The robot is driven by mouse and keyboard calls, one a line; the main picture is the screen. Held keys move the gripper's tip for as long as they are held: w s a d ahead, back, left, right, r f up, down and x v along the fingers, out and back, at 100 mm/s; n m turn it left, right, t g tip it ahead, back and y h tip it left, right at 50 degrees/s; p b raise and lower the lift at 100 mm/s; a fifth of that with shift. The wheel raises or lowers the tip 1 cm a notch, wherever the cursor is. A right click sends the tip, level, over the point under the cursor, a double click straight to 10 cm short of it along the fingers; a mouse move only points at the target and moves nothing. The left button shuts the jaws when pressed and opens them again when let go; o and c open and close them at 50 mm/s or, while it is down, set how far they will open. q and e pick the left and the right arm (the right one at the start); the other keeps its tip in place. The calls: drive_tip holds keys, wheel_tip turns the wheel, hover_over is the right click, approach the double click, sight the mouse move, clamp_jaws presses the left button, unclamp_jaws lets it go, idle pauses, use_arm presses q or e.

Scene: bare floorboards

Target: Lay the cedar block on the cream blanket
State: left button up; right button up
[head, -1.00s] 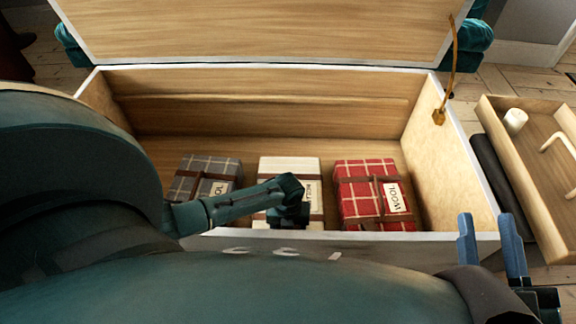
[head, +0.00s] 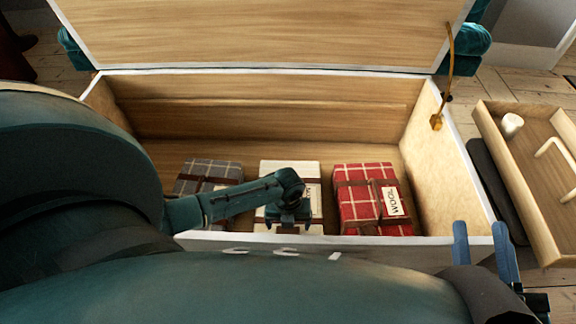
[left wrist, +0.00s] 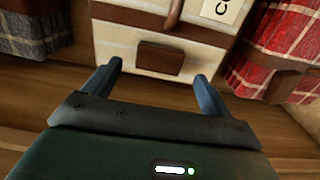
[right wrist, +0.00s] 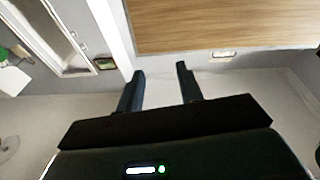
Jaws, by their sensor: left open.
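The cream blanket (head: 309,171) lies in the open chest, between a grey plaid and a red plaid one. It is tied with a brown strap and carries a label. In the left wrist view the small brown cedar block (left wrist: 161,58) lies on the cream blanket (left wrist: 118,40). My left gripper (left wrist: 157,88) is open, its fingers apart and clear of the block on the near side. In the head view my left gripper (head: 288,214) is over the near part of the cream blanket and hides the block. My right gripper (head: 482,238) is open and empty outside the chest's right front corner.
The grey plaid blanket (head: 210,173) and red plaid blanket (head: 362,205) flank the cream one. The chest lid (head: 260,30) stands open, with a brass stay (head: 437,121) at right. A wooden tray (head: 540,205) with a white cylinder (head: 511,124) is right of the chest.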

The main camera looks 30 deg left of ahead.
use_arm(q)
wheel_tip(320, 180, up, 8)
drive_tip(key=p, duration=0.3)
use_arm(e)
drive_tip(key=shift+s+d+f+n+g+h, duration=0.3)
drive_tip(key=shift+d+f+n+g+h, duration=0.1)
